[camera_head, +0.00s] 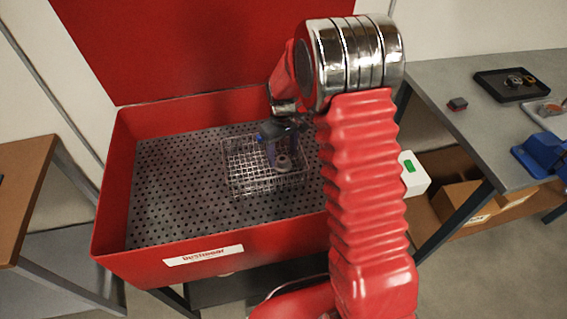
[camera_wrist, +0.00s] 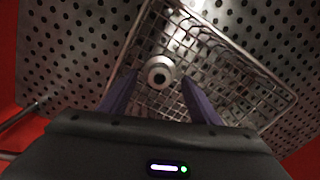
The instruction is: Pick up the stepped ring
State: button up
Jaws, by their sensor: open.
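The stepped ring (camera_wrist: 160,73) is a small round metal piece with a dark centre hole. It lies in the wire basket (camera_wrist: 245,62), and in the head view the ring (camera_head: 284,163) shows near the basket's right side. My gripper (camera_wrist: 155,85) is open, with its two purple fingers reaching down on either side of the near part of the ring. In the head view my gripper (camera_head: 277,150) is over the basket (camera_head: 240,183), partly hidden by my arm. I cannot tell whether the fingertips touch the ring.
The basket stands on the perforated floor (camera_head: 170,190) of a red washer tub (camera_head: 115,200) with raised walls. A grey table (camera_head: 450,80) at right bears a black tray (camera_head: 500,92), a small block (camera_head: 457,104) and a blue device (camera_head: 540,150). A brown table (camera_head: 22,175) stands left.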

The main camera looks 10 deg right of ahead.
aim_at(283, 158)
jog(key=shift+f, duration=1.6)
jog(key=c, duration=1.1)
jog(key=shift+r, duration=0.15)
notch_tip(283, 158, up, 10)
jog(key=shift+f, duration=0.1)
